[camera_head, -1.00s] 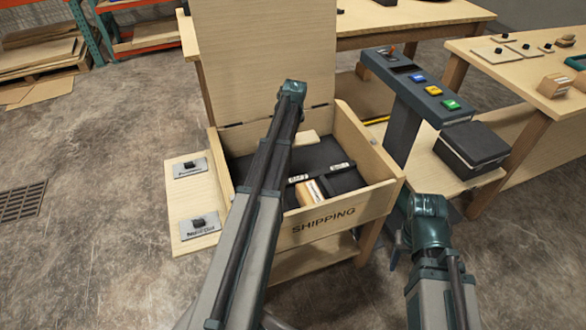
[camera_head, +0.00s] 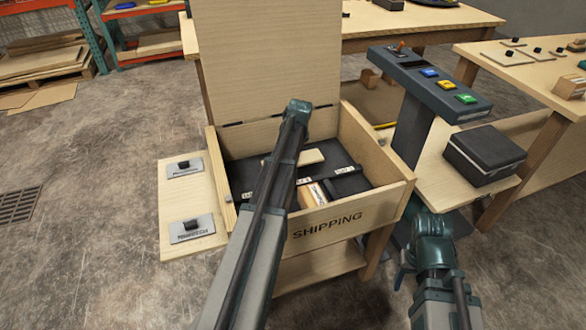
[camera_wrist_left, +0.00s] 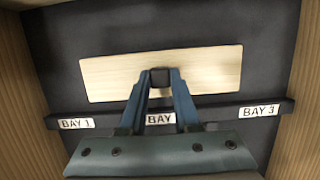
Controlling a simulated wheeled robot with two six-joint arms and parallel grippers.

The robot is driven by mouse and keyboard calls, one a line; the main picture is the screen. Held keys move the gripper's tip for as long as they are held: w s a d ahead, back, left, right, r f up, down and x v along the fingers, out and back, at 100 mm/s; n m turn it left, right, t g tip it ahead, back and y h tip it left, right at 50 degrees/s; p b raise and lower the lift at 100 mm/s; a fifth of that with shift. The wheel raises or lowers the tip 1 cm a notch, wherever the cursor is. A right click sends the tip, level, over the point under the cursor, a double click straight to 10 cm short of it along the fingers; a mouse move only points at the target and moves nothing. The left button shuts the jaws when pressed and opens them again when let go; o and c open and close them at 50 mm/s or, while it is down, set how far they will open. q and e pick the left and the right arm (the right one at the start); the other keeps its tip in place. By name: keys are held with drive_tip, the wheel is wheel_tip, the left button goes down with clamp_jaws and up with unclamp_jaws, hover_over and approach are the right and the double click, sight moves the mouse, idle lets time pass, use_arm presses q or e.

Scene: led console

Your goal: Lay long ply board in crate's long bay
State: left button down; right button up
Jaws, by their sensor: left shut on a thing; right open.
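The long ply board (camera_wrist_left: 215,68) is pale wood with a dark knob (camera_wrist_left: 160,77). My left gripper (camera_wrist_left: 161,88) is shut on the knob. The board is inside the crate (camera_head: 397,198), over the dark floor of the long bay, beyond the labelled divider (camera_wrist_left: 222,112) and roughly parallel to it. I cannot tell whether it touches the floor. In the head view the board (camera_head: 310,157) shows partly behind my left arm, which hides the left fingers. My right gripper (camera_head: 402,276) is open and empty, low beside the crate's right side.
A wooden block (camera_head: 313,194) sits in a front bay. The crate's lid (camera_head: 265,60) stands open at the back. A side shelf with two labelled plates (camera_head: 192,228) is at left. A button console (camera_head: 430,85) and a black box (camera_head: 485,155) are at right.

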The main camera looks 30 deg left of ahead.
use_arm(q)
drive_tip(key=shift+f, duration=0.1)
wheel_tip(320, 180, down, 4)
drive_tip(key=b, duration=0.3)
drive_tip(key=shift+b, duration=0.4)
drive_tip(key=c, duration=0.6)
unclamp_jaws()
drive_tip(key=shift+c, duration=0.2)
drive_tip(key=p+v, duration=1.2)
drive_tip(key=shift+r, duration=0.2)
